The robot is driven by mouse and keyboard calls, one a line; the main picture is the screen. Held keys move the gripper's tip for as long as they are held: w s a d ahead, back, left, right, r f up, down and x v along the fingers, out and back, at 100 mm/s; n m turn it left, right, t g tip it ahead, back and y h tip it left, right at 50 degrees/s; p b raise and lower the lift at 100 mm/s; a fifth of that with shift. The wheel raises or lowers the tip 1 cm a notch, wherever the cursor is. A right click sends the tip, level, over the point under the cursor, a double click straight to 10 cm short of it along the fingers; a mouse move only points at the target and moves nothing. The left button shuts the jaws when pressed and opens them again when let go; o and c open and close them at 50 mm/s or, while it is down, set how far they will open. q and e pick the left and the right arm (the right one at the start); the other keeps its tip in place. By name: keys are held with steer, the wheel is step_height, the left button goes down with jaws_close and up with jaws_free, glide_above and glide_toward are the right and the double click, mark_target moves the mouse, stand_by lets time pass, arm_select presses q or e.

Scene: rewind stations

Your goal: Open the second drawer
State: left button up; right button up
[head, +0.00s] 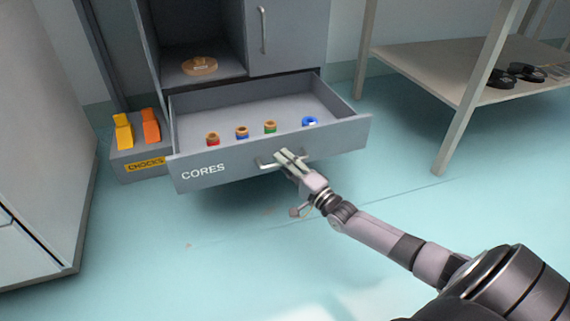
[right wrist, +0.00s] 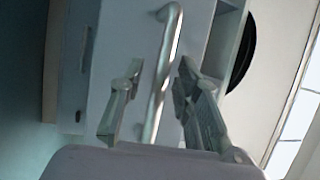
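A grey drawer (head: 205,171) marked CORES stands pulled well out of the grey cabinet (head: 290,53). Its metal bar handle (head: 266,165) is on the middle of the front. My right gripper (head: 287,158) is at this handle. In the right wrist view the handle bar (right wrist: 165,70) runs between the two fingers of my right gripper (right wrist: 160,100), which stand apart with gaps on both sides. Several small spools (head: 242,132) with red, blue and green bands and a blue ring (head: 311,122) lie in the drawer. My left gripper is not in view.
A box marked CHOCKS (head: 128,166) with yellow and orange blocks stands left of the drawer. A tan disc (head: 199,66) lies in the open shelf above. A table (head: 430,80) with black rolls is at the right. The floor in front is clear.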

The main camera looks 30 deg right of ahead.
jaws_close()
stand_by(0.7)
